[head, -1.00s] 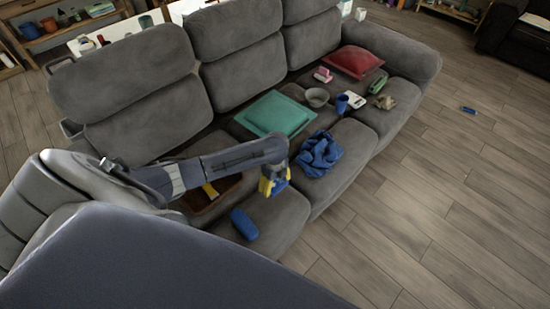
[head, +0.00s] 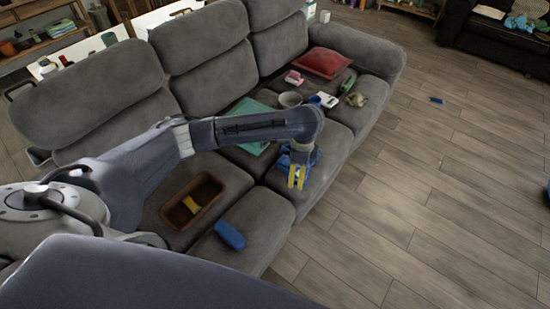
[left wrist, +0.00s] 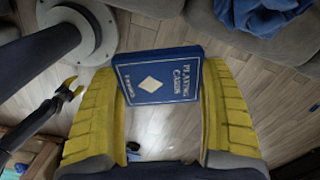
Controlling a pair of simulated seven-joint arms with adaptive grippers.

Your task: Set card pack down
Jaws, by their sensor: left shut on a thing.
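The card pack (left wrist: 160,75) is a dark blue box with white "PLAYING CARDS" lettering and a white diamond. In the left wrist view it sits between the yellow fingers of my left gripper (left wrist: 155,110), which is shut on it. In the head view my left gripper (head: 297,178) points down beside the front edge of the grey sofa (head: 240,183), in front of the blue cloth (head: 317,157). The pack is hard to make out there.
A brown tray (head: 212,184) holding a yellow thing and a blue rounded object (head: 230,235) lie on the near seats. A teal item (head: 250,108), a bowl (head: 290,99), a blue cup (head: 316,100) and a red cushion (head: 322,62) lie farther along. The wooden floor (head: 420,190) is mostly clear.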

